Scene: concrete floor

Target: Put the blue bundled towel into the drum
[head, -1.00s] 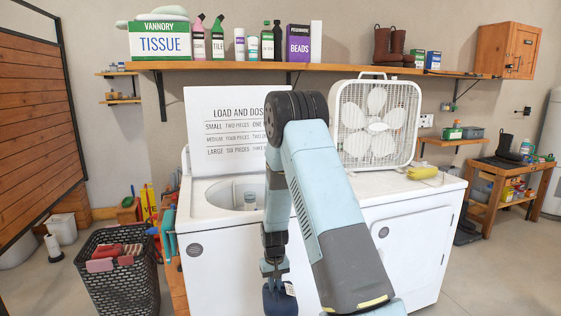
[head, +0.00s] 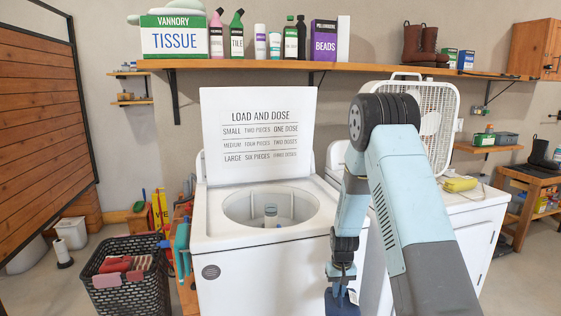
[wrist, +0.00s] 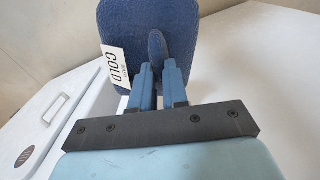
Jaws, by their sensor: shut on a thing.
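The blue bundled towel (wrist: 185,22) is in my gripper (wrist: 158,75), whose two fingers are shut on a raised fold of it in the wrist view. A white tag reading "COLD" (wrist: 114,62) hangs from it. In the head view the towel (head: 342,302) is low at the bottom edge, partly cut off, in front of the white machines. The drum (head: 240,207) is the round opening in the top of the left white washer (head: 228,262). The washer's lid is up. A clear, bluish cylinder stands in the middle of the drum. The towel is outside the drum, below and to its right.
A black basket (head: 122,290) with red and pink cloths stands left of the washer. A raised lid with dosing text (head: 258,130) is behind the drum. A white fan (head: 437,120) and a yellow bundle (head: 460,184) are on the right machine. A shelf (head: 300,66) runs above.

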